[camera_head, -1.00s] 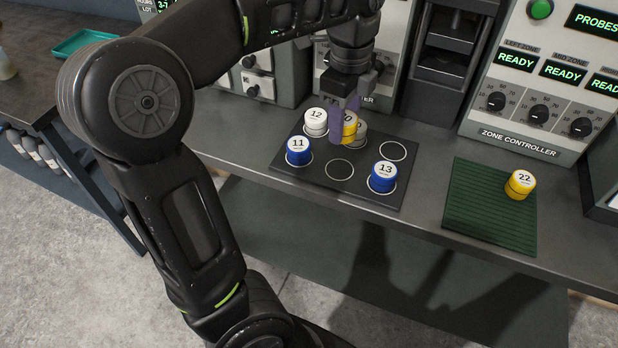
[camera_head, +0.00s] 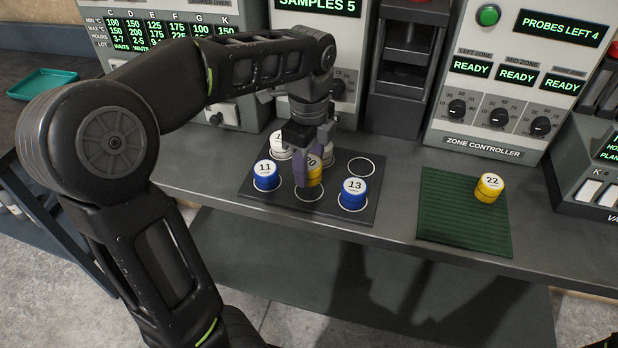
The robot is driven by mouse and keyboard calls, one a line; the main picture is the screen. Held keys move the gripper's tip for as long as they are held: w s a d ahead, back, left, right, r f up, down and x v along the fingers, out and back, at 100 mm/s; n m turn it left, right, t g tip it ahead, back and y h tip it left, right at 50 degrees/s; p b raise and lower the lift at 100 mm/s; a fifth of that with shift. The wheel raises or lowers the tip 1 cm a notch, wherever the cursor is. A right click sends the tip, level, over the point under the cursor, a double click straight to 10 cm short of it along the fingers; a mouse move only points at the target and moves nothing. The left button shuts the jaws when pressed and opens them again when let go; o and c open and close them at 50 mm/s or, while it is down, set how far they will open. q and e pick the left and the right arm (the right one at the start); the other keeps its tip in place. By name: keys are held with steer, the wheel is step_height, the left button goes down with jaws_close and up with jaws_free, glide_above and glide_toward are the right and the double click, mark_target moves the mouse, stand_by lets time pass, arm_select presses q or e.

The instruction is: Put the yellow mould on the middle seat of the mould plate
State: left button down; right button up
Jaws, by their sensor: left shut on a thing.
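The dark mould plate (camera_head: 228,188) lies on the bench with ringed seats in two rows. My left gripper (camera_head: 307,172) is shut on a yellow mould (camera_head: 315,175), whose label is partly hidden by the fingers. It holds the mould over the front-middle seat (camera_head: 309,194), whose ring shows at the front. I cannot tell whether the mould touches the plate. Blue mould 11 (camera_head: 266,176) stands front left and blue mould 13 (camera_head: 353,195) front right. A white mould (camera_head: 277,146) stands back left. A pale mould (camera_head: 328,156) behind my gripper is mostly hidden. My right gripper is out of view.
The back-right seat (camera_head: 361,167) is empty. Yellow mould 22 (camera_head: 489,187) stands on a green ribbed mat (camera_head: 455,222) to the right. The zone controller (camera_head: 493,115) and other machines line the back of the bench. My left arm covers the left side.

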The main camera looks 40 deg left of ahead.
arm_select(q)
steer(key=shift+f, duration=1.85)
steer(key=shift+f, duration=0.2)
steer(key=c, duration=0.7)
jaws_free()
steer(key=shift+r, duration=0.1)
